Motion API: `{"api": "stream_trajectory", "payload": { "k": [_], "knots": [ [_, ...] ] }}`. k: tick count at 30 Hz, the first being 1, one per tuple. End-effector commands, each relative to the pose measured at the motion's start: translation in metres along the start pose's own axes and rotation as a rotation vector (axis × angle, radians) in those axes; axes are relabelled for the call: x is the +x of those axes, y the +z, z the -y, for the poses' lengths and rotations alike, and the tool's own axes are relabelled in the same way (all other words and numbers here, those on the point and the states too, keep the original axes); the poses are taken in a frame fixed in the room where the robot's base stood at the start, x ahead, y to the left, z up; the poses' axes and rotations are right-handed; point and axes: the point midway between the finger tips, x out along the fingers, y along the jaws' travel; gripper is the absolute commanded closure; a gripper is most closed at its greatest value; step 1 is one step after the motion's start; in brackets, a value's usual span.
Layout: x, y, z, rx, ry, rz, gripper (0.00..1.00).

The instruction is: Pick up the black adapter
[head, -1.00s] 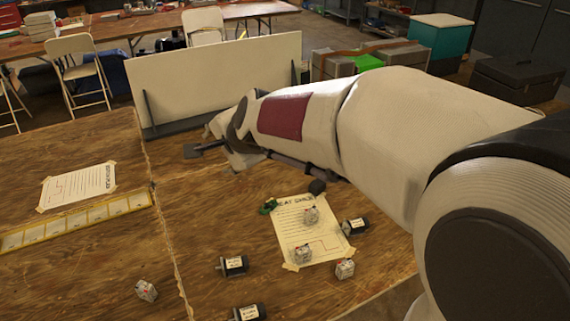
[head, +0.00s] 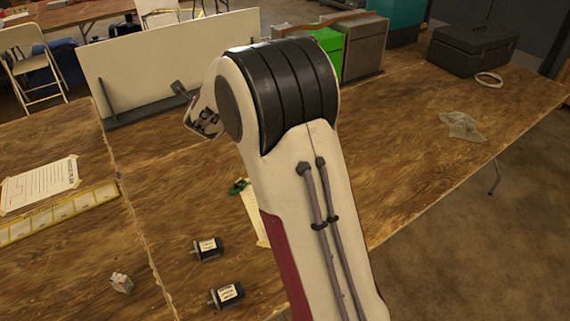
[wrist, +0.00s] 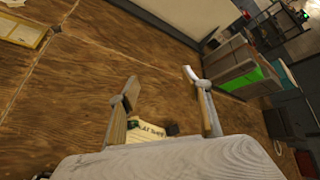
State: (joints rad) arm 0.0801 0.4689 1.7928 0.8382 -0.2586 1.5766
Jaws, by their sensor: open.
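A small dark block, which may be the black adapter (wrist: 172,129), lies at the edge of a paper sheet in the wrist view, between my fingers and near the gripper's body. In the head view my arm hides that spot. Two black labelled cylinders with shafts, a farther one (head: 207,249) and a nearer one (head: 226,296), lie on the table left of my arm; they look like motors. My gripper (wrist: 160,78) is open and empty, its fingers spread above the wooden table. In the head view only part of it shows beyond my arm.
The paper sheet (wrist: 147,134) has a small green part (head: 238,186) at its corner. A white upright panel (head: 165,65), green box (head: 329,42) and black case (head: 472,50) stand behind. The table's right side is mostly clear.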

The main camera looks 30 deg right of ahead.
Motion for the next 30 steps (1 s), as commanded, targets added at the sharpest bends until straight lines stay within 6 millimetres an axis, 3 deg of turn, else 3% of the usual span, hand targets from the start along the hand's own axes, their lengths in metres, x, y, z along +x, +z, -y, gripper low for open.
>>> {"api": "stream_trajectory", "payload": {
  "k": [3,15,30],
  "knots": [
    [0.027,-0.018,0.001,0.121,-0.046,-0.036,0.51],
    [0.098,-0.092,0.001,0.518,-0.241,-0.140,0.51],
    [0.151,-0.214,-0.021,0.950,-0.557,-0.229,0.51]
  ]
}}
